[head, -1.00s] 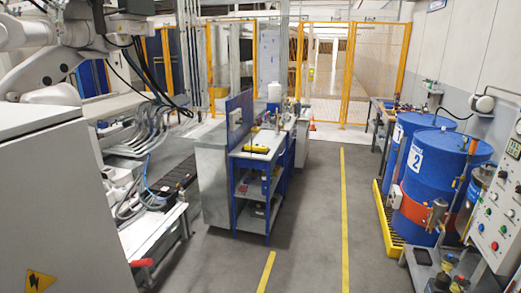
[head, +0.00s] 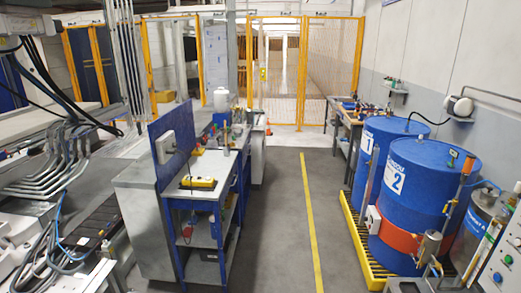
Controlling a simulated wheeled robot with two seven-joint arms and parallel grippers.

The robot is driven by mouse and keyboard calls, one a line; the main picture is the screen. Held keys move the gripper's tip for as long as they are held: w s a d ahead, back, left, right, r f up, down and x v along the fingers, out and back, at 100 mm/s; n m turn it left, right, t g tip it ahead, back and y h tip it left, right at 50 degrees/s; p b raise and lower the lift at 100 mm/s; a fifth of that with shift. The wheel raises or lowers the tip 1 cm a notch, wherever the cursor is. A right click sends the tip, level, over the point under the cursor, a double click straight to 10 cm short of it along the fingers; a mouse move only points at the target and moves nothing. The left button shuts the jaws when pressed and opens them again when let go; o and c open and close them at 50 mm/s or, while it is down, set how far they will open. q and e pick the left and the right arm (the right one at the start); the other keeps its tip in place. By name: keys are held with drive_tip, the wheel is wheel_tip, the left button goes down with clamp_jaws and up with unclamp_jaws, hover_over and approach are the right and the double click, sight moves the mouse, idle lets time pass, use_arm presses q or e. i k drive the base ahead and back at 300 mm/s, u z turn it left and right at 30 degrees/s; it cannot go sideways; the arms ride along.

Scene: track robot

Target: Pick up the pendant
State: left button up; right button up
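A small yellow device with dark details (head: 199,183), which looks like the pendant, lies on the white top of the blue-framed workbench (head: 215,162) left of the middle in the head view. It lies near the bench's front end, and its finer details are too small to tell. Neither of my grippers is in view, and nothing is seen touching the yellow device.
A blue panel (head: 160,150) stands along the bench's left side. A yellow floor line (head: 311,220) runs along the clear grey aisle right of the bench. Blue drums (head: 425,190) stand on a yellow pallet (head: 352,240) at right. Machinery with cables (head: 60,170) fills the left. Yellow-framed fencing (head: 305,70) is behind.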

sight(204, 182)
drive_tip(key=u, duration=0.35)
drive_tip(key=i, duration=2)
drive_tip(key=u, duration=0.6)
